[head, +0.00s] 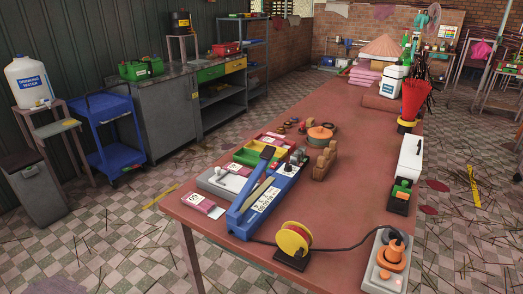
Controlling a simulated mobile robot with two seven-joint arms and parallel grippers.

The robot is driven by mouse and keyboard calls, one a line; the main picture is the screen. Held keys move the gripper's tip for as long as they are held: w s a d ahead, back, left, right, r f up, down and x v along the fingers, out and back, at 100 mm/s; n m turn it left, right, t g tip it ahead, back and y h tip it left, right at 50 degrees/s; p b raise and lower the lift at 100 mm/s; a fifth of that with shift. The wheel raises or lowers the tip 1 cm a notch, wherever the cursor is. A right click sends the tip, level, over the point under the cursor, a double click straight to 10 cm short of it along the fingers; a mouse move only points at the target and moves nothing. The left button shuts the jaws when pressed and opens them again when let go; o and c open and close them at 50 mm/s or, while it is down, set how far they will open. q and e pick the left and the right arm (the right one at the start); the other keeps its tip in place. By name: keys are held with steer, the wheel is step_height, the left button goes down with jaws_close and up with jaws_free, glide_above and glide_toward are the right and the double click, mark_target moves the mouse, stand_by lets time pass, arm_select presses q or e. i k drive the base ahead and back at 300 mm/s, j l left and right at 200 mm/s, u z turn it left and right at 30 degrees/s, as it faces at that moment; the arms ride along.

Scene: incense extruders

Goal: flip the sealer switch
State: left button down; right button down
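The blue sealer (284,189) stands near the front of the long reddish table, with its blue lever arm raised at an angle and a label on its side. Small dark knobs or fittings sit on its rear end; I cannot tell which part is the switch or its position. Neither of my grippers is in view.
The table (345,128) has bare room in the middle. A white box (411,158) and red sticks (413,97) stand along the right edge.

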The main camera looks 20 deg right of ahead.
mark_target(275, 165)
steer(key=i+j+z, duration=0.1)
steer(key=z, duration=1.05)
steer(key=i+j+z, duration=0.15)
steer(key=j+z, duration=0.15)
steer(key=j, duration=0.15)
steer(key=j+z, duration=0.3)
steer(key=j, duration=0.15)
steer(key=i+j+z, duration=0.2)
steer(key=j, duration=0.25)
steer(key=k+j+z, duration=0.15)
steer(key=j, duration=2.2)
steer(key=i+z, duration=0.05)
steer(key=i, duration=0.05)
